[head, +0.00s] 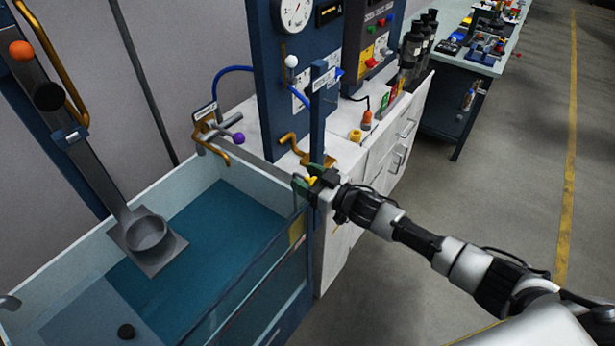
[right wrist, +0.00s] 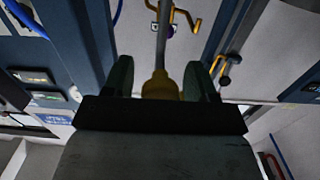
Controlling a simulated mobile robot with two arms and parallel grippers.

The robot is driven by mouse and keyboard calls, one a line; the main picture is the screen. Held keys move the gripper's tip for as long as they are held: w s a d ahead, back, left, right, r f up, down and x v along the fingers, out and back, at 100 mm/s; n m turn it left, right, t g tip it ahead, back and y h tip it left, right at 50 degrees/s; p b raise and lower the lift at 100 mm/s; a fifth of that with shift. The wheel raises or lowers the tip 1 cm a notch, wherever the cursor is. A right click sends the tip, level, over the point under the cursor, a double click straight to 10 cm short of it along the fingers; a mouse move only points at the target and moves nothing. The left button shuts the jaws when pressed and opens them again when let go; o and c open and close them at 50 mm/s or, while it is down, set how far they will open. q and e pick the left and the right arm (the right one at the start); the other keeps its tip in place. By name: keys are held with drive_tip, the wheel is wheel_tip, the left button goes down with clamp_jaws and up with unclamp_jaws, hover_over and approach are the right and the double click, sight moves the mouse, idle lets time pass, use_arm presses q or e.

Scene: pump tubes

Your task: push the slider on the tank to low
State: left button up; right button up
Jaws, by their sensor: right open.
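The water tank (head: 82,212) with pale walls fills the lower left of the head view. A blue post (head: 318,125) with a small label rises at its right corner. My right gripper (head: 306,183) is at this post, low down, with its green fingers pointing left. A small yellow piece (head: 311,180), perhaps the slider's handle, shows between the fingers. In the right wrist view a yellow knob (right wrist: 161,86) on a grey rod sits between the two open fingers (right wrist: 158,80). I cannot tell whether they touch it. My left gripper is out of view.
A blue panel with a gauge (head: 292,14) and a white-tipped lever (head: 291,62) stands behind the post. A purple-knobbed valve (head: 238,138) is at the tank's back corner. White cabinets (head: 395,140) run behind on the right. The floor (head: 490,190) at right is clear.

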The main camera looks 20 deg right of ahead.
sight(296, 200)
clamp_jaws()
wheel_tip(296, 200, down, 11)
drive_tip(key=b, duration=0.7)
drive_tip(key=shift+s+r+b, duration=0.1)
drive_tip(key=shift+r+b, duration=0.1)
drive_tip(key=shift+b, duration=0.2)
drive_tip(key=shift+f, duration=0.1)
drive_tip(key=shift+c, duration=1.1)
unclamp_jaws()
drive_tip(key=shift+o, duration=1.1)
drive_tip(key=b+v, duration=0.1)
drive_tip(key=v, duration=0.9)
drive_tip(key=shift+s+d, duration=0.25)
drive_tip(key=shift+d, duration=0.05)
